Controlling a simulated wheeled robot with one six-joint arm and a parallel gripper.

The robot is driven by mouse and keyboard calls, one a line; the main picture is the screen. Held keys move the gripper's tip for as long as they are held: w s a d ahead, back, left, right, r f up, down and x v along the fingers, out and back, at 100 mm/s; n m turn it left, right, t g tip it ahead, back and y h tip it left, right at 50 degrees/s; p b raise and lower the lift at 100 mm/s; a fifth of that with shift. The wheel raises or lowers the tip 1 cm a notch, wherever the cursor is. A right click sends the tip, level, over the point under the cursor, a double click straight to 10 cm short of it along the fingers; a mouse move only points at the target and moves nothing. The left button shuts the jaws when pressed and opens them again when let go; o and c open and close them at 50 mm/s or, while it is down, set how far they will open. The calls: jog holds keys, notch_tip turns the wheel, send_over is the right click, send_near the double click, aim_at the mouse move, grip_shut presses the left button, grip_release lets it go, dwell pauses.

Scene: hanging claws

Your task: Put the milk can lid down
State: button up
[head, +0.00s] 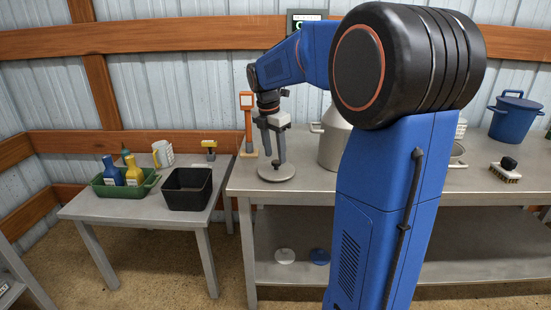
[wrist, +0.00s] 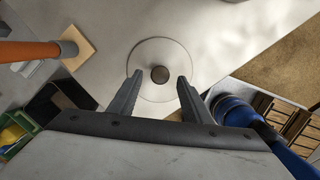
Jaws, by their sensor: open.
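The milk can lid (head: 276,173) is a flat grey disc with a dark knob, lying on the left end of the metal workbench. It also shows in the wrist view (wrist: 161,52), with its dark knob (wrist: 160,74) in the middle. My gripper (head: 276,160) is over the lid and points down. In the wrist view its two fingers (wrist: 160,80) are spread apart with the knob between them and space on both sides. The grey milk can (head: 333,142) stands on the bench to the right, partly hidden by my arm.
An orange post on a wooden base (head: 247,125) stands close behind and left of the lid. A lower side table (head: 150,208) holds a black bin (head: 187,188) and a green tray of bottles (head: 125,185). A blue lidded pot (head: 514,117) and a brush (head: 505,171) are at the right.

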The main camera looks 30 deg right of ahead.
aim_at(272, 172)
notch_tip(272, 172, up, 9)
jog(key=a, duration=0.1)
jog(key=shift+s+a+r, duration=0.15)
jog(key=shift+a+r, duration=0.05)
jog(key=s+a+f+m+t, duration=0.1)
jog(key=s+a+f+m, duration=0.3)
jog(key=s, duration=0.6)
jog(key=s+a+f+m+t+y, duration=0.1)
jog(key=s+a+f+m+t, duration=0.1)
jog(key=s+a+f+m, duration=0.3)
jog(key=s+a+f+m+t, duration=0.1)
jog(key=s+a+f+m, duration=0.3)
jog(key=s+f+m, duration=0.3)
jog(key=s+m, duration=0.4)
jog(key=s, duration=0.3)
jog(key=shift+s+a+f+y, duration=0.2)
jog(key=shift+s+a+y, duration=0.2)
jog(key=shift+c, duration=0.5)
